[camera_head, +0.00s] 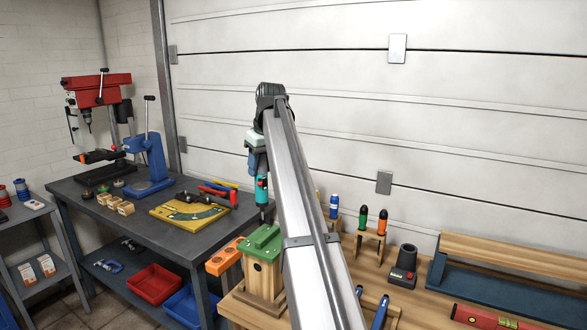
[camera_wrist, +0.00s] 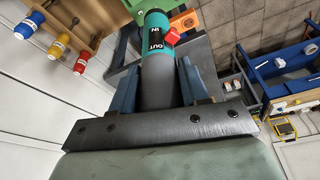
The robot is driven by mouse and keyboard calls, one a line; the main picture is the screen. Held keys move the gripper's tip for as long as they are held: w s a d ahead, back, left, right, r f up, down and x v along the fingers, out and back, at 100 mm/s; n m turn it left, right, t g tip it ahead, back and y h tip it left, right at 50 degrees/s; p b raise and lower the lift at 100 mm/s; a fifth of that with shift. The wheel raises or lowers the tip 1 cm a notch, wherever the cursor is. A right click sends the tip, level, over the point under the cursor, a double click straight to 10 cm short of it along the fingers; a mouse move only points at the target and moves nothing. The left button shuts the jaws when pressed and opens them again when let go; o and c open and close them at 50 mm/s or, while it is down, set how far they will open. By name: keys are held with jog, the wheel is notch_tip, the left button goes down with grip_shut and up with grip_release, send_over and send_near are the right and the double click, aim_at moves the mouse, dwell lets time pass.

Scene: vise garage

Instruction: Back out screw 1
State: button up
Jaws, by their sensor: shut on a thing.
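My gripper (camera_head: 259,165) is shut on a teal driver (camera_head: 262,190) and holds it upright, shaft down, over the wooden birdhouse (camera_head: 264,280) with a green roof (camera_head: 264,238). In the wrist view my gripper's two blue fingers (camera_wrist: 160,85) clasp the driver's grey upper body. Its teal part (camera_wrist: 155,22) carries OUT and IN labels and a red switch (camera_wrist: 172,34). The green roof also shows beyond the driver (camera_wrist: 203,14). The driver's tip lies near or behind the roof in the head view, and I cannot tell whether it touches. Screw 1 cannot be made out.
An orange block with holes (camera_head: 225,256) stands left of the birdhouse. A rack with green and orange drivers (camera_head: 371,236) and a dark holder (camera_head: 404,265) stand to the right. A dark bench (camera_head: 135,230) with a drill press (camera_head: 98,95) is on the left.

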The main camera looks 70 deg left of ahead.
jog(key=s+r, duration=0.1)
jog(key=s, duration=0.4)
jog(key=shift+n, duration=0.3)
jog(key=shift+d+f, duration=0.2)
jog(key=shift+f, duration=1.15)
jog(key=shift+d+f, duration=0.2)
jog(key=shift+f, duration=2.1)
jog(key=shift+d+r, duration=0.1)
jog(key=shift+r, duration=0.2)
dwell(0.9)
notch_tip(320, 180, up, 7)
dwell(0.9)
